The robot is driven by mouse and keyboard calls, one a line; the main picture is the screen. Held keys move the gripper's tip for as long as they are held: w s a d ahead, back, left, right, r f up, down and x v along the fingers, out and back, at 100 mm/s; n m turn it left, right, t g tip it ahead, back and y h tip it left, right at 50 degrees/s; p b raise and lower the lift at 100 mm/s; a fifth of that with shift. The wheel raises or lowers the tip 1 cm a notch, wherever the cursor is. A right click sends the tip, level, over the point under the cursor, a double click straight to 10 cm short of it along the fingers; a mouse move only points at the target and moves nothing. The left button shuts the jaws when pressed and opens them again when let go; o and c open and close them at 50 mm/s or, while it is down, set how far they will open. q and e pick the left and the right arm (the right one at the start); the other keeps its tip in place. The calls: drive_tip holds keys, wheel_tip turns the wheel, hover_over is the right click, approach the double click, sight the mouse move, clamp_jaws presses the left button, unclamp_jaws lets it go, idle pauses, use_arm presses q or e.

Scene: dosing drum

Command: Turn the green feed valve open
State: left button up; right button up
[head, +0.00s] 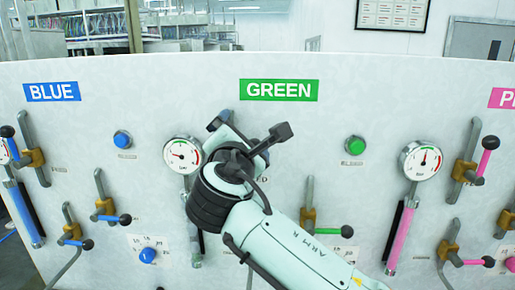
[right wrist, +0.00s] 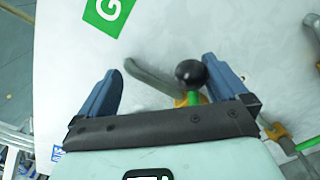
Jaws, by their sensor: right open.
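The green feed valve shows in the right wrist view as a black ball knob (right wrist: 190,73) on a short green lever (right wrist: 192,98), with a brass body partly behind my gripper and a grey pipe beside it. The knob lies between my right gripper's (right wrist: 162,66) open blue fingers, nearer the right finger. I cannot tell whether they touch. In the head view my right gripper (head: 252,130) covers this valve below the GREEN sign (head: 279,90); only the end of a label shows beside it. My left gripper is not in view.
A second green-handled valve (head: 328,229) sits lower on the panel (head: 330,120). A green button (head: 356,146) and a gauge (head: 183,154) flank my gripper. Blue valves (head: 107,216) stand left, pink valves (head: 483,160) right. Handles and pipes stick out from the panel.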

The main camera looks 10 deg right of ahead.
drive_tip(key=shift+w+a+r, duration=0.2)
drive_tip(key=shift+a, duration=0.45)
drive_tip(key=shift+w+a+r, duration=0.15)
drive_tip(key=shift+a, duration=0.55)
drive_tip(key=shift+w+a, duration=0.15)
drive_tip(key=shift+a, duration=0.35)
drive_tip(key=shift+w+a, duration=0.15)
drive_tip(key=shift+a, duration=0.35)
drive_tip(key=shift+d, duration=0.1)
drive_tip(key=shift+s+d+f+b, duration=0.15)
drive_tip(key=shift+d+f+b, duration=0.2)
drive_tip(key=shift+d+f, duration=0.15)
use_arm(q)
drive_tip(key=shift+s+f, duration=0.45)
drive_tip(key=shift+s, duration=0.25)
use_arm(e)
drive_tip(key=shift+s+r, duration=0.1)
drive_tip(key=shift+s, duration=0.05)
